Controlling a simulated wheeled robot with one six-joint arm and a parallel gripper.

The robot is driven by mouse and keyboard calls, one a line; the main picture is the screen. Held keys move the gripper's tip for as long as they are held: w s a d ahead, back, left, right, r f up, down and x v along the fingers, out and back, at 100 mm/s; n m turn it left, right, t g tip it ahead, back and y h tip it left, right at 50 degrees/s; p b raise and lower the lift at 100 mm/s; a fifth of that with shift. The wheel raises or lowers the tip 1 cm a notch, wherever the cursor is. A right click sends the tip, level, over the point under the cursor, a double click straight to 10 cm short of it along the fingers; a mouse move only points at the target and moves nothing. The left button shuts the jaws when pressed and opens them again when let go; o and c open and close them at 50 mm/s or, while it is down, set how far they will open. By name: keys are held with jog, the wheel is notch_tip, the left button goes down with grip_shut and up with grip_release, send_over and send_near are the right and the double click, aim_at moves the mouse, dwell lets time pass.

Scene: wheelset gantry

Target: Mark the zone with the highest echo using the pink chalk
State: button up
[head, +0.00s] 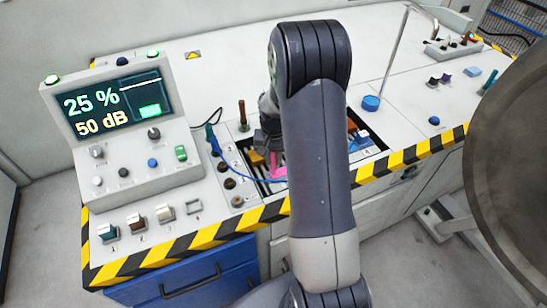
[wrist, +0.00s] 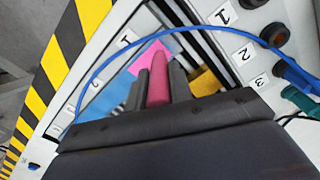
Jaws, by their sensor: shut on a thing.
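My gripper (wrist: 158,82) is shut on the pink chalk (wrist: 157,88), which stands up between its two fingers in the wrist view. A brighter pink flat patch (wrist: 150,56) shows just beyond the chalk tip; whether the chalk touches it I cannot tell. In the head view my arm hides most of the gripper, and pink (head: 277,168) shows beside it over the slatted recess. The display (head: 118,105) reads "25 %" and "50 dB", with a near-level white trace and a green block.
A blue cable (wrist: 130,32) arches over the work area. Yellow (wrist: 205,82) and blue (wrist: 108,95) pieces lie beside the gripper. Numbered sockets (wrist: 272,35) line one side. Several switches (head: 137,222) sit below the display. A blue knob (head: 371,103) stands right of my arm.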

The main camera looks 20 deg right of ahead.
jog(key=shift+f+b, duration=0.4)
jog(key=shift+f, duration=0.2)
dwell(0.3)
jog(key=shift+d, duration=0.15)
jog(key=shift+d+r, duration=0.1)
jog(key=shift+d, duration=0.3)
jog(key=shift+d, duration=0.1)
jog(key=shift+d, duration=0.4)
jog(key=shift+d, duration=0.5)
jog(key=shift+d+b, duration=0.3)
jog(key=shift+d, duration=0.15)
